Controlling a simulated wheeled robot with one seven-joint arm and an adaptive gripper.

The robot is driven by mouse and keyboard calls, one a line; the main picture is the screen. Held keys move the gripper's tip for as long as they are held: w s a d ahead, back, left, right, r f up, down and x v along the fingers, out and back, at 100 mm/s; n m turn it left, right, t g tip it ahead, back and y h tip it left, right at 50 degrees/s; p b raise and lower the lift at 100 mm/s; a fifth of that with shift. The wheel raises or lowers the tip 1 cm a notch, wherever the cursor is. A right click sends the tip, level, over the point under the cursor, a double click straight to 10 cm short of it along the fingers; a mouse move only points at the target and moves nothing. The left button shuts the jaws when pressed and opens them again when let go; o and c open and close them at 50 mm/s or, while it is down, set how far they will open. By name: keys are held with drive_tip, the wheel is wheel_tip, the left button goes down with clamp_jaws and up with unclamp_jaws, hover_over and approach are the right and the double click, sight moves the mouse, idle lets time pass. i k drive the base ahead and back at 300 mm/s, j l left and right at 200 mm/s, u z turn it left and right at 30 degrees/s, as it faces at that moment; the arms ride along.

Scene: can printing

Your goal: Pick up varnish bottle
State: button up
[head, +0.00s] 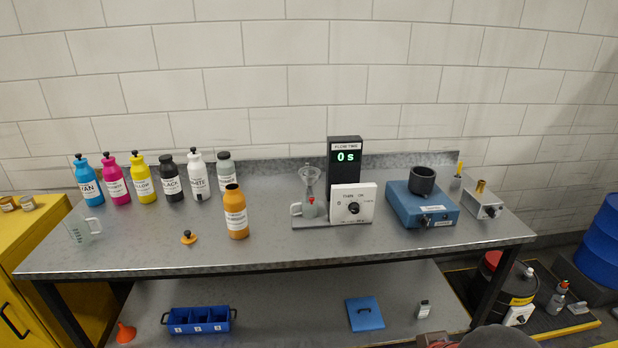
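An amber-orange bottle (236,213) with a white label stands upright and open-topped on the grey metal bench, left of the middle. Its label is too small to read surely, but it looks like the varnish bottle. An orange cap (188,237) with a dark knob lies on the bench to its left. Nothing touches the bottle. My gripper is not visible in the head view. A dark rounded shape at the bottom edge may be part of my arm, but I cannot tell.
Behind stand several capped bottles, including a blue one (89,184) and a grey-green one (226,173). A clear jug (82,231) stands left. A timer display (345,156) and white control box (352,206) stand right of the amber bottle. The bench front (200,262) is clear.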

sight(234, 200)
drive_tip(key=i+j+u, duration=0.35)
drive_tip(key=j, duration=0.2)
drive_tip(key=i+j+u, duration=0.75)
drive_tip(key=i+j, duration=0.05)
